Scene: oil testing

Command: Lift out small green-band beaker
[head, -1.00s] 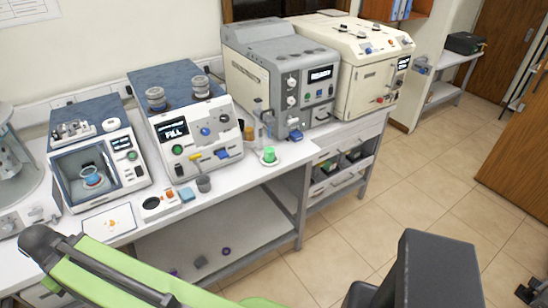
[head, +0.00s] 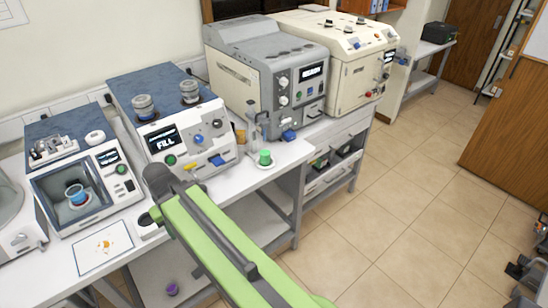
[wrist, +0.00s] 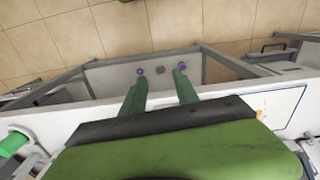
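A small beaker (head: 77,194) with a blue-teal band stands inside the open-fronted chamber of the left machine (head: 85,190). A green cup (head: 264,157) stands on a white dish near the front edge of the bench; part of it seems to show at the left of the wrist view (wrist: 12,143). I cannot tell for sure which of these is the green-band beaker. My gripper (wrist: 160,86) has two dark green fingers set apart with nothing between them, over the bench's front edge. In the head view my arm hides the gripper.
The FILL machine (head: 165,125) and a grey machine (head: 268,75) stand along the bench. A card with orange spots (head: 103,246) lies before the left machine. The floor (head: 400,180) is clear.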

